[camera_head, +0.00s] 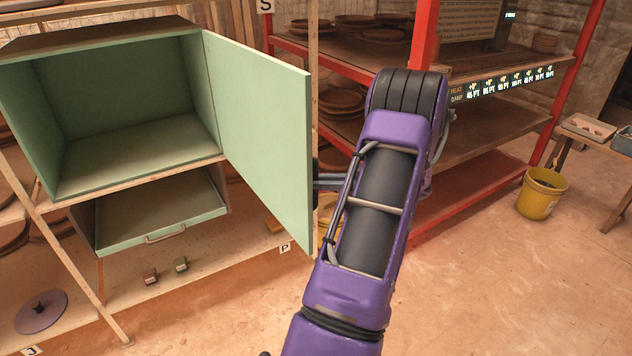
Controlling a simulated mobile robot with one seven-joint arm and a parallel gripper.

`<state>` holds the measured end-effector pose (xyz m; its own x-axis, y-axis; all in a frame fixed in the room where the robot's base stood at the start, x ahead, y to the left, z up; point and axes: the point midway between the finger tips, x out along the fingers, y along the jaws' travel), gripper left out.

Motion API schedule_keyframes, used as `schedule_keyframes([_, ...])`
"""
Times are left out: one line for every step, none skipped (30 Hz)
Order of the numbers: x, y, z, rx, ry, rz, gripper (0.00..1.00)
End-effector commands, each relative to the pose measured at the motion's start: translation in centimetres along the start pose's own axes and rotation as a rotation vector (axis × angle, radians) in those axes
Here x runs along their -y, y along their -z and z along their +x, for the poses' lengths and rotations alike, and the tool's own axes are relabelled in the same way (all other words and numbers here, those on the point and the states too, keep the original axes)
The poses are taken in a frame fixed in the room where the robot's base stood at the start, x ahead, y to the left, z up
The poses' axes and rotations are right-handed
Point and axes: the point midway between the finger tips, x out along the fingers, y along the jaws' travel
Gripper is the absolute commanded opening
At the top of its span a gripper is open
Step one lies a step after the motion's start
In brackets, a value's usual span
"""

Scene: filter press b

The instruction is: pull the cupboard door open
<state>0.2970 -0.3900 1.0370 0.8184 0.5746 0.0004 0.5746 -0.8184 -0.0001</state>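The green cupboard (28,130) stands at the left, and its empty inside shows. Its door (262,135) is hinged on the right side of the opening and stands wide open, swung out toward me. The door's handle does not show. My purple arm reaches up at the right of the door. A small grey and dark part, apparently of my gripper (329,181), shows just past the door's free edge. The fingertips are hidden behind the door, so I cannot tell whether they are open or touch it.
Below the cupboard is a partly open green drawer (150,212) with a handle (165,234). Two small blocks lie beneath it. A red shelving rack (425,35) stands behind my arm. A yellow bucket (541,195) is at the right. The floor at the lower right is clear.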

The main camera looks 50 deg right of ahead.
Motion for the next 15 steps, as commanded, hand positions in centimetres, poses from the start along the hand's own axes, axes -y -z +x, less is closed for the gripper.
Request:
schedule_keyframes([-0.13,0.15,0.22,-0.003,0.000,-0.004,0.24])
schedule_keyframes([-0.12,0.14,0.22,-0.003,0.000,-0.004,0.30])
schedule_keyframes([-0.11,0.12,0.20,-0.002,0.001,-0.004,0.37])
schedule_keyframes([-0.10,0.11,0.18,-0.002,0.000,-0.003,0.42])
schedule_keyframes([-0.09,0.11,0.17,-0.002,0.000,-0.003,0.47])
schedule_keyframes([-0.08,0.09,0.15,-0.002,0.000,-0.003,0.47])
schedule_keyframes([-0.07,0.09,0.14,-0.002,0.000,-0.003,0.47])
schedule_keyframes([-0.07,0.08,0.13,-0.001,0.000,-0.002,0.47])
schedule_keyframes([-0.06,0.07,0.12,-0.001,0.000,-0.002,0.47])
schedule_keyframes([-0.05,0.07,0.11,-0.001,0.000,-0.002,0.47])
schedule_keyframes([-0.05,0.06,0.10,-0.001,0.000,-0.002,0.47])
schedule_keyframes([-0.04,0.06,0.09,-0.001,0.000,-0.002,0.47])
schedule_keyframes([-0.04,0.05,0.07,-0.001,0.000,-0.002,0.47])
schedule_keyframes([-0.04,0.04,0.01,-0.001,0.000,-0.002,0.47])
schedule_keyframes([-0.05,0.03,-0.14,-0.001,-0.001,-0.002,0.47])
